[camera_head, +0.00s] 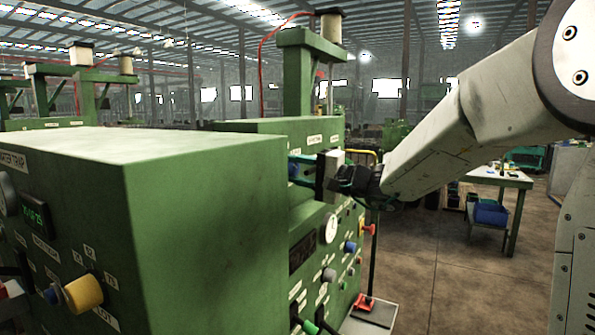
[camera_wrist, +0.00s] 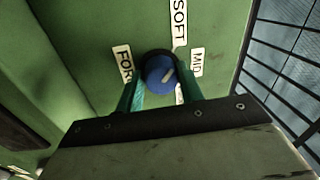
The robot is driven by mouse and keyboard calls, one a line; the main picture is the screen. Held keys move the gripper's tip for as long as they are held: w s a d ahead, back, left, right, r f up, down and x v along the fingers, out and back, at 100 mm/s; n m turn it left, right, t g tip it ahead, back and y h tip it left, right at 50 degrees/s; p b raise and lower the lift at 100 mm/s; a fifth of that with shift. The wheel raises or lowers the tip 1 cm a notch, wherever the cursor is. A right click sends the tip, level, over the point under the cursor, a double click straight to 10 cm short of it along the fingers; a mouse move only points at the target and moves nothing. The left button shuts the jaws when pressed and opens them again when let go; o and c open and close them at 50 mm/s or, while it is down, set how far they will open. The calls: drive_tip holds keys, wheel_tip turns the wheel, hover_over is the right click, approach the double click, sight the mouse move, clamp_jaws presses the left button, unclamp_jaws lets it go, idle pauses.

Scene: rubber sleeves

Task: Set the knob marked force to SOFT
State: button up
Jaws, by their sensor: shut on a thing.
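The force knob is a round blue knob (camera_wrist: 160,76) with a pale pointer line, on a green panel. In the wrist view the line slants to the upper right, between the SOFT label (camera_wrist: 179,22) above and the MID label (camera_wrist: 197,62) at right. I cannot tell exactly which mark it meets. The partly hidden force label (camera_wrist: 122,65) is at left, and another label below the knob is mostly covered. My gripper (camera_wrist: 160,92) has its green fingers on both sides of the knob, shut on it. In the head view my gripper (camera_head: 325,176) is against the machine, with a bit of blue (camera_head: 293,170) beside it.
A nearer green machine (camera_head: 205,200) with a yellow knob (camera_head: 83,293) fills the left. Below my gripper, the far machine's panel carries a white gauge (camera_head: 330,228) and several other knobs. A black wire fence (camera_wrist: 285,60) stands at right in the wrist view.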

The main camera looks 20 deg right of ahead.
drive_tip(key=o, duration=1)
drive_tip(key=v, duration=0.7)
drive_tip(key=shift+s+d, duration=0.3)
